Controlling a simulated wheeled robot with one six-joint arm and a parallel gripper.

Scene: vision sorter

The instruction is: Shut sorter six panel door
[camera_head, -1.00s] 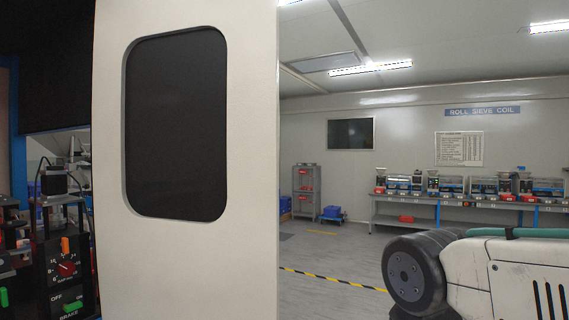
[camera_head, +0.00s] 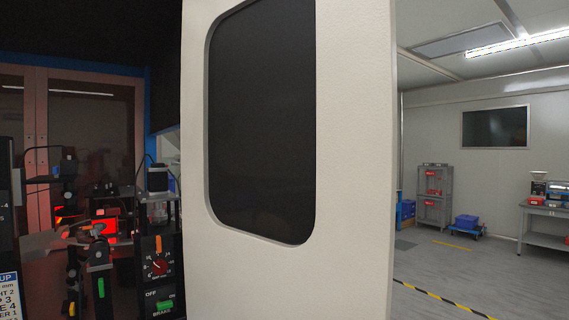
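The panel door (camera_head: 352,170) is a tall off-white panel with a dark rounded window (camera_head: 262,125). It stands open, close in front of me, and fills the middle of the head view. Its top and bottom run out of the picture. Left of it the sorter's dark inside (camera_head: 90,200) shows, with a control box (camera_head: 158,275) bearing a red knob and a green switch. My gripper is not in this view, so I cannot see whether anything touches the door.
Right of the door is open grey floor with a yellow-black stripe (camera_head: 440,298). A grey shelf rack (camera_head: 432,195), a blue trolley (camera_head: 467,226) and a workbench (camera_head: 545,225) stand by the far wall. Sorter parts crowd the left side close to the door.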

